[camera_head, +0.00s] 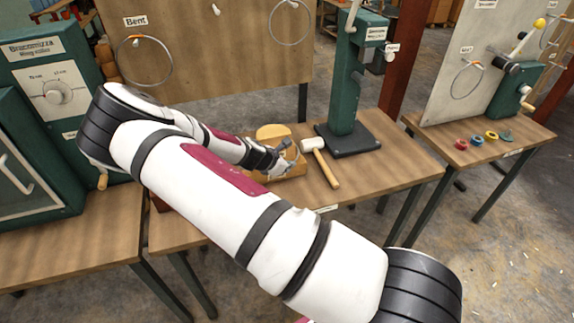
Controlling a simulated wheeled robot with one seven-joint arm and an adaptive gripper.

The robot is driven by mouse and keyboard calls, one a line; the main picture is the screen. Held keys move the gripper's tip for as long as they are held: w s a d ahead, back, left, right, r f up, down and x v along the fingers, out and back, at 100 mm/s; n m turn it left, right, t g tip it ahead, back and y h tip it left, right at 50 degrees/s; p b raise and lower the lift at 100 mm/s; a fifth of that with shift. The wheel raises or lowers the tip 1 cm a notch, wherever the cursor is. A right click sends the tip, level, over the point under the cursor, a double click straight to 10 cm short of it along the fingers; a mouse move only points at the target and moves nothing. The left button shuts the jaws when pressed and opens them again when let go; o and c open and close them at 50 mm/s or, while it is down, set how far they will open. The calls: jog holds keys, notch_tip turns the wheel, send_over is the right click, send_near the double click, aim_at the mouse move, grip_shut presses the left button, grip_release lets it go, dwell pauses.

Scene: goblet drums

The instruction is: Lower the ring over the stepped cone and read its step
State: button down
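My gripper (284,158) is small in the picture, at the end of my white and maroon arm, over the middle table. It is right at a light wooden piece (273,131) with a wooden base, which may be the stepped cone; its steps cannot be made out. A thin grey curve shows by the fingers, but I cannot tell whether it is a ring or part of the gripper. Whether the fingers are open or shut is too small to tell. A large thin ring (170,62) hangs on the back board under the label "Bent". Another ring (311,23) hangs to its right.
A white-headed mallet (326,165) lies just right of the wooden piece. A green stand (343,90) on a dark base rises behind it. A green machine (50,80) stands at left. The right table (530,133) holds small coloured rings. The middle table's right end is clear.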

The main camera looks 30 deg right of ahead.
jog(key=shift+f, duration=0.1)
jog(key=shift+f, duration=0.6)
jog(key=c, duration=1.8)
grip_release()
jog(key=shift+o, duration=0.2)
jog(key=o, duration=0.5)
